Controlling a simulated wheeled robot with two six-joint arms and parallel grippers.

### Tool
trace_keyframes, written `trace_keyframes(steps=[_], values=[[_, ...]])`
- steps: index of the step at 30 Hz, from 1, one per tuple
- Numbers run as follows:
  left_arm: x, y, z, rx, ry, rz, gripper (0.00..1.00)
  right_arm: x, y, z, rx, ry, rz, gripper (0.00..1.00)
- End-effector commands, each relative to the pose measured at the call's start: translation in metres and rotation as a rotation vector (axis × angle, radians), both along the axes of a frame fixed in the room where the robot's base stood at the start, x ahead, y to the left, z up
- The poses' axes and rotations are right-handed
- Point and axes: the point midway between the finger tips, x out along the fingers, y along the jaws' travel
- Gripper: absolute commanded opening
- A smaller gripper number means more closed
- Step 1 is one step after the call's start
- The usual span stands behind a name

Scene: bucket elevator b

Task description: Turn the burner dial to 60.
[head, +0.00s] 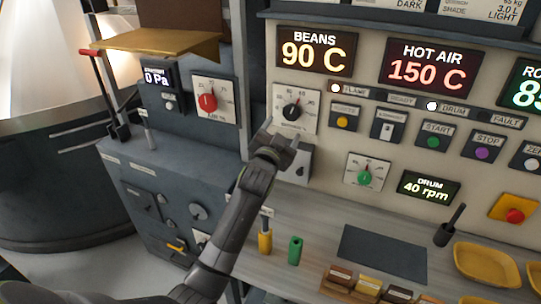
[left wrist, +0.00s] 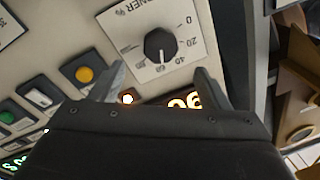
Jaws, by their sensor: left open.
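The burner dial is a black round knob (head: 293,109) on a white scale plate below the BEANS display. In the left wrist view the knob (left wrist: 160,44) appears upside down, with numbers from 0 upward around it and part of its BURNER % label. Its white pointer mark faces the lower edge of the plate there, around the 60 region; the exact reading is too small to be sure. My left gripper (head: 281,131) is open and empty, just below and in front of the dial. In the wrist view its two fingers (left wrist: 160,76) stand apart, short of the knob. My right gripper is not visible.
A red dial (head: 208,102) is on the panel to the left, and a green dial (head: 364,177) is lower right. Switches and buttons, including an orange one (head: 343,122), sit right of the burner dial.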

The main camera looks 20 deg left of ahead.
Motion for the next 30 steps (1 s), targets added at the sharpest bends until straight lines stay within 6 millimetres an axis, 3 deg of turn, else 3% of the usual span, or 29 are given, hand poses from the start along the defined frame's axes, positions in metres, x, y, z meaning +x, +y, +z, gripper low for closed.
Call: trace_keyframes(steps=[15,21,30], values=[[-0.078,-0.004,-0.007,-0.002,0.000,0.000,0.70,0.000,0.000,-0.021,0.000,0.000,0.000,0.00],[-0.090,-0.004,-0.007,0.000,0.001,0.000,0.70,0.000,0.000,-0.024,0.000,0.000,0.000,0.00],[-0.092,-0.004,-0.006,0.000,0.000,0.000,0.70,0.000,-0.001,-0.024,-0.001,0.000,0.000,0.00]])
